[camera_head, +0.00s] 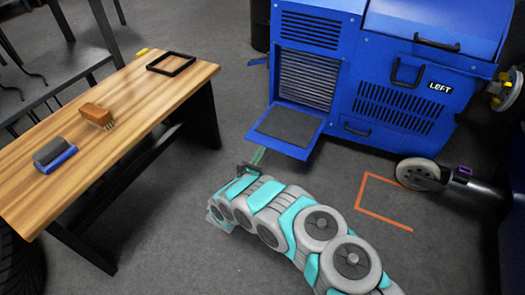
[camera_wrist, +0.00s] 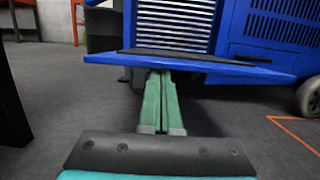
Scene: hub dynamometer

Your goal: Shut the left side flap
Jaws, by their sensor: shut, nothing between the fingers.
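The left side flap (camera_head: 286,131) is a blue panel with a dark pad on its upper face. It hangs open, folded out roughly level from the blue machine (camera_head: 375,85), below a grey louvred opening (camera_head: 308,80). In the wrist view the flap (camera_wrist: 240,70) shows nearly edge-on. My gripper (camera_head: 258,155) is at the flap's near left edge, low beside it. In the wrist view my gripper's green fingers (camera_wrist: 161,85) are together and empty, with their tips at or just under the flap's front edge. I cannot tell whether they touch it.
A wooden bench (camera_head: 105,125) at left carries a brush (camera_head: 97,115), a blue-grey block (camera_head: 54,154) and a black frame (camera_head: 171,63). A caster wheel (camera_head: 417,173) and orange floor marking (camera_head: 362,190) lie right. Grey floor between bench and machine is clear.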

